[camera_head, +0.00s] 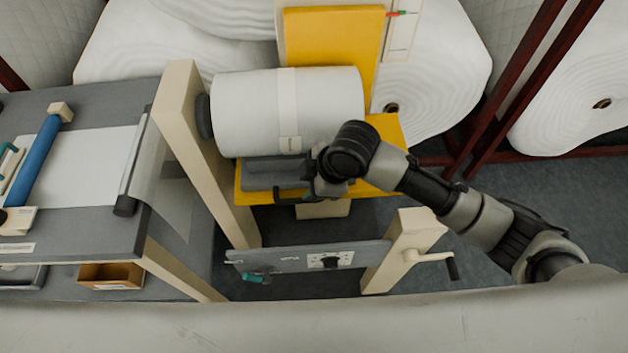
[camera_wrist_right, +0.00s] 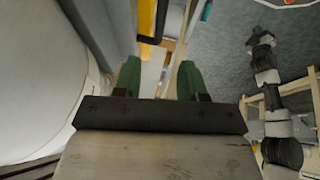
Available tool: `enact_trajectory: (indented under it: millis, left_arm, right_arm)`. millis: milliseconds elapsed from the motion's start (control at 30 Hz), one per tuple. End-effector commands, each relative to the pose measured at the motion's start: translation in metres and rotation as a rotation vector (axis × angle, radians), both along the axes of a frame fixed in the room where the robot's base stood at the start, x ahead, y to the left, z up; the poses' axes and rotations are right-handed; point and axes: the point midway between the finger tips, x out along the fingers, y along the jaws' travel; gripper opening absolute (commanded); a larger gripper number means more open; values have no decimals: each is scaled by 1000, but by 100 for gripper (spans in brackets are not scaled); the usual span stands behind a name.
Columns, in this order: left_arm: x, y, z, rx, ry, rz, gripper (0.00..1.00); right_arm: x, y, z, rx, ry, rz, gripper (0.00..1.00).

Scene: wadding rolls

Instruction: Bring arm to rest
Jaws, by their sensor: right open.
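My right arm (camera_head: 465,210) reaches in from the right in the head view, bent over the machine's right side. Its gripper (camera_head: 290,196) is mostly hidden by the wrist and sits by the lower right part of the white wadding roll (camera_head: 250,110). In the right wrist view the two green fingertips of this gripper (camera_wrist_right: 158,80) stand apart with nothing between them. A large white rounded surface, apparently the roll (camera_wrist_right: 40,70), fills the left there, beside the gripper. My left gripper does not show in the head view.
A yellow panel (camera_head: 335,40) stands behind the roll. Cream posts (camera_head: 190,140) and a crank handle (camera_head: 430,257) flank a grey bar (camera_head: 290,258). A grey table (camera_head: 80,100) with a blue roller (camera_head: 35,160) is left. Large white rolls (camera_head: 570,80) stand behind. Links of my arm show right (camera_wrist_right: 282,152).

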Motion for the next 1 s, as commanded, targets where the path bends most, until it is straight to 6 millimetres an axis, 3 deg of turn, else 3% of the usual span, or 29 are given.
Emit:
enact_trajectory:
  millis: [700,867,1000]
  left_arm:
    - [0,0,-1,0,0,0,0]
    - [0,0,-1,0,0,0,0]
    - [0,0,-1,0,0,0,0]
  right_arm:
    - [-3,-2,7,4,2,-4,41]
    - [-22,3,5,63,26,-79,41]
    - [-48,-3,4,151,69,-270,41]
